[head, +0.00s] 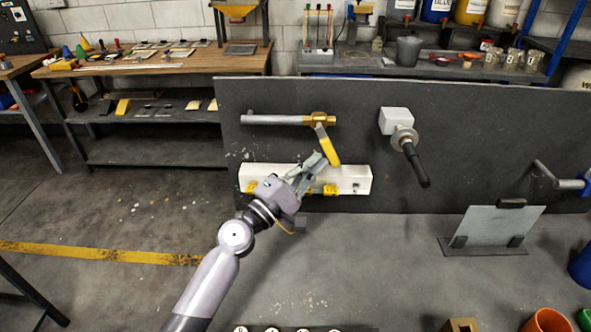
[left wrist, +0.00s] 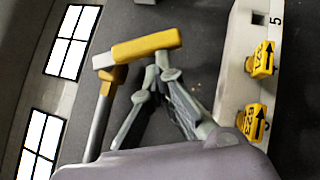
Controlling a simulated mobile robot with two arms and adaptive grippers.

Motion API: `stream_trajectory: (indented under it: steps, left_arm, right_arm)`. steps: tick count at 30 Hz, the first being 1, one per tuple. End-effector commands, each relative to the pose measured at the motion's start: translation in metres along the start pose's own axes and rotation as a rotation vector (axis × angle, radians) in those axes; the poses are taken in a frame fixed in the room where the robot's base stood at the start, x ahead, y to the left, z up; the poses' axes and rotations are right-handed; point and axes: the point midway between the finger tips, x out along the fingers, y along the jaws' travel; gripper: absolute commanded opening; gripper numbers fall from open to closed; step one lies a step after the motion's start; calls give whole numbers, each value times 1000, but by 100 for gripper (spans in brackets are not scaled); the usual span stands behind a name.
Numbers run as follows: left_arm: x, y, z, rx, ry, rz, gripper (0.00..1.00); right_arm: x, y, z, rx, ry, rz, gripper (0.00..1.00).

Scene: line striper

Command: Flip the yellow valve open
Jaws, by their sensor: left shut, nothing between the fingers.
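The yellow valve handle (head: 328,146) slants down and slightly right from a brass valve body (head: 319,119) at the end of a grey horizontal pipe (head: 270,119) on the dark panel. My left gripper (head: 319,160) reaches up from lower left and is shut and empty. Its fingertips are close beside the handle's lower left side. In the left wrist view the yellow handle (left wrist: 147,46) lies across just beyond the fingertips (left wrist: 160,76). I cannot tell whether they touch it. My right gripper is not in view.
A white block (head: 355,174) with yellow tags sits on the panel behind my left gripper. A black-handled lever (head: 416,164) sticks out to the right. A grey plate (head: 491,228) stands on the bench at right. The bench's middle is clear.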

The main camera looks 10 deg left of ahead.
Motion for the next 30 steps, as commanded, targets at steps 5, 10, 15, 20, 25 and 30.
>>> stream_trajectory:
  steps: [5, 10, 15, 20, 25, 30]
  left_arm:
    - [8, -6, 8, 0, -1, -1, 0]
    - [17, -9, 17, -2, -1, -2, 0]
    - [26, -11, 26, 0, 0, -3, 0]
    - [34, -10, 35, 0, -1, -2, 0]
    - [42, -10, 43, -1, 0, -2, 0]
    - [48, -8, 48, -2, 0, -1, 0]
  right_arm:
    - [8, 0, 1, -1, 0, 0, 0]
    - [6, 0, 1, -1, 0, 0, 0]
    - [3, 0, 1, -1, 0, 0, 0]
    - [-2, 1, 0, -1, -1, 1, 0]
    - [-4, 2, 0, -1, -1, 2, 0]
    - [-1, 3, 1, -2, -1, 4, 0]
